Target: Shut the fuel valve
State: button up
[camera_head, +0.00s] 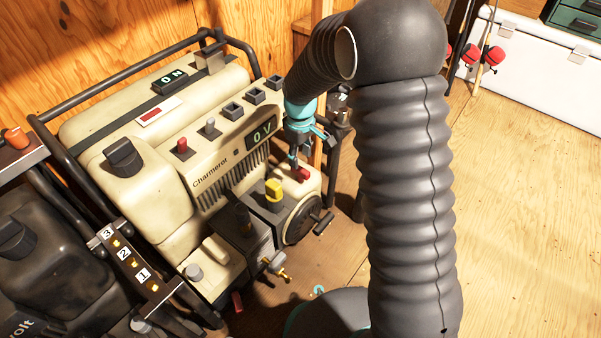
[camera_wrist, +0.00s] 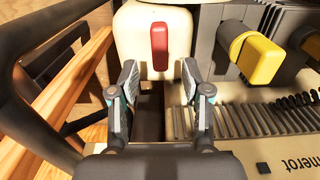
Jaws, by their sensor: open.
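The cream generator (camera_head: 215,150), marked "Charmerot", stands against the wooden wall. A red lever (camera_head: 302,174) sits on its right end, and in the wrist view it (camera_wrist: 159,47) lies upright in the picture on a cream body. I cannot tell for sure that this is the fuel valve, as no label on it can be read. A yellow knob (camera_head: 273,189) sits to its left; it also shows in the wrist view (camera_wrist: 257,60). My gripper (camera_head: 294,157) is open and empty, pointing down near the red lever. In the wrist view my fingertips (camera_wrist: 160,78) are spread, with the lever just beyond them, apart.
A dark tubular frame (camera_head: 110,72) surrounds the generator. A second, darker machine (camera_head: 60,265) stands at the left. A brass tap (camera_head: 278,268) sticks out low at the front. A white cooler (camera_head: 545,75) stands at the back right. The wooden floor (camera_head: 520,220) at right is clear.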

aim_at(300, 168)
notch_tip(300, 168, down, 7)
jog(key=shift+f+b, duration=0.2)
jog(key=shift+b, duration=0.25)
grip_shut()
